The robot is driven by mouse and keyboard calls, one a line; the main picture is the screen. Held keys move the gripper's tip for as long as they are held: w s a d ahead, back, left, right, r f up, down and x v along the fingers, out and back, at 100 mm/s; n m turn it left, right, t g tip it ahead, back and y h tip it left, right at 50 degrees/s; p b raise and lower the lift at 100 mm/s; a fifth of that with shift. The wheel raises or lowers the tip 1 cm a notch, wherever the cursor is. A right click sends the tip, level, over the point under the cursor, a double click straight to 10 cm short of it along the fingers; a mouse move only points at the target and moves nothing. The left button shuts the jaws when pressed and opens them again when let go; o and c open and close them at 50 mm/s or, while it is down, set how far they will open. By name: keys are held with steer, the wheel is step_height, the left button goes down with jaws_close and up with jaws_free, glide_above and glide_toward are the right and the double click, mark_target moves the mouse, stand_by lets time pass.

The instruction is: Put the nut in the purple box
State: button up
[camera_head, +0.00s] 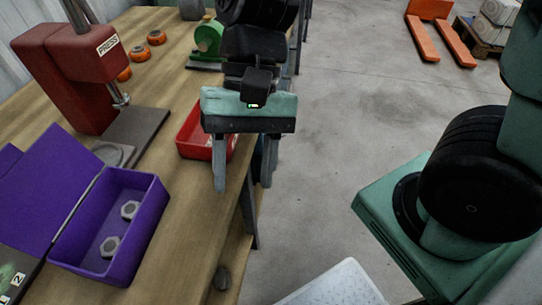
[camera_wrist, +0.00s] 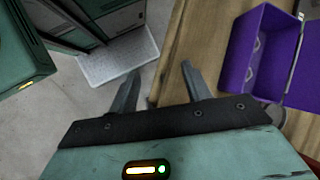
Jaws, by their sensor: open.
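The purple box (camera_head: 152,220) stands open on the wooden table at the left of the head view, its lid (camera_head: 47,186) folded back to the left. Two grey hex nuts lie inside it, one nut (camera_head: 130,210) farther back and one nut (camera_head: 110,246) nearer. The box also shows in the wrist view (camera_wrist: 285,28), at the upper right. My gripper (camera_head: 243,186) is open above the table's right edge, to the right of the box. In the wrist view its fingers (camera_wrist: 158,78) are spread with nothing between them.
A red tray (camera_head: 190,137) sits partly behind my gripper; its contents are mostly hidden. A red press (camera_head: 72,75) stands behind the box, with several orange pieces (camera_head: 139,53) beyond. A white grated surface (camera_head: 335,287) is low on the right. Bare table (camera_head: 182,205) lies between box and edge.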

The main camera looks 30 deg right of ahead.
steer(key=d+n+t+h, duration=0.1)
steer(key=n, duration=0.2)
steer(key=d+n+t+h, duration=0.1)
steer(key=n+t, duration=0.1)
steer(key=n, duration=0.1)
steer(key=d+n+t+h, duration=0.1)
steer(key=d+n+t, duration=0.1)
steer(key=n, duration=0.1)
steer(key=shift+s+f+n+h, duration=0.2)
steer(key=shift+f+n+h, duration=0.1)
steer(key=shift+f+n, duration=0.1)
